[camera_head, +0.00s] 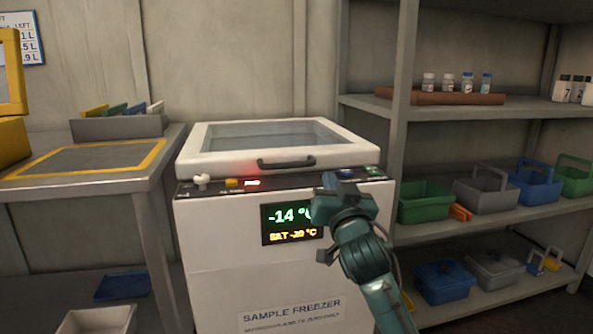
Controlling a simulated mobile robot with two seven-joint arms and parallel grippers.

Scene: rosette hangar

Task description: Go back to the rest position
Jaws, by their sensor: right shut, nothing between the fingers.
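My right gripper (338,186) is in front of the right side of the sample freezer (222,250), near its control strip. It is shut and holds nothing. The arm comes up from the bottom right and hides part of the freezer's front and the right edge of its display (290,222). The display reads -14 °C, with a set line of about -20 °C under it. The freezer lid (225,160) is down, with a dark handle (286,162) at its front edge. My left gripper does not show.
A grey table (60,187) with a yellow-framed mat (90,158) stands left of the freezer. A shelf unit (399,110) stands to the right with vials (448,82), a green basket (425,203), a grey basket (486,194) and a blue bin (444,281). A white bin (98,319) is at bottom left.

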